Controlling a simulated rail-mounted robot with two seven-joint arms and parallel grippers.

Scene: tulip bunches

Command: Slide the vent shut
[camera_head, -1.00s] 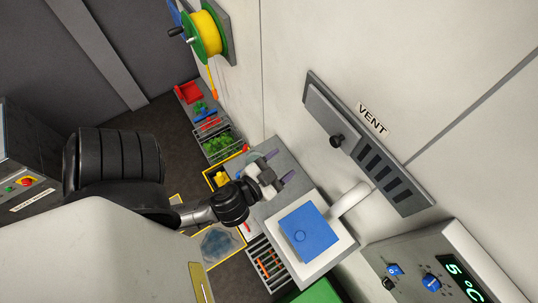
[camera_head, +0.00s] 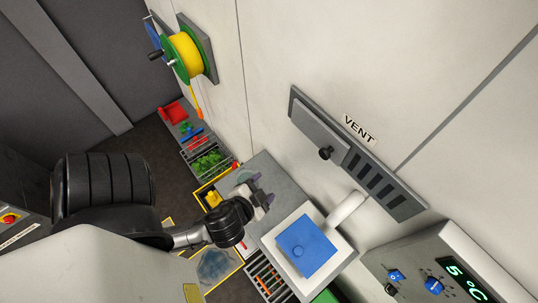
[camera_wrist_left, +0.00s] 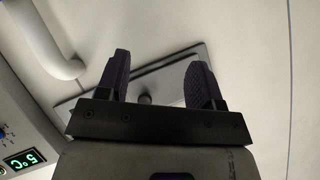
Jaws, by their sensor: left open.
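The vent (camera_head: 401,204) is a long grey frame on the pale wall, slanting down to the right. Its sliding plate (camera_head: 318,130) covers the upper-left part and bears a black knob (camera_head: 326,153). Dark slots (camera_head: 373,181) show uncovered at the lower right. My left gripper (camera_head: 263,188) is open and empty, below and left of the knob, apart from the vent. In the left wrist view its two dark fingers (camera_wrist_left: 159,62) point at the wall, with the knob (camera_wrist_left: 145,98) showing between them, partly hidden by the gripper body. My right gripper is not in view.
A white box with a blue lid (camera_head: 308,246) and a white pipe (camera_head: 346,212) stand below the vent. A control panel (camera_head: 440,262) reading 5 °C is at the lower right. A yellow hose reel (camera_head: 184,55) hangs at the upper left. The wall around the knob is clear.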

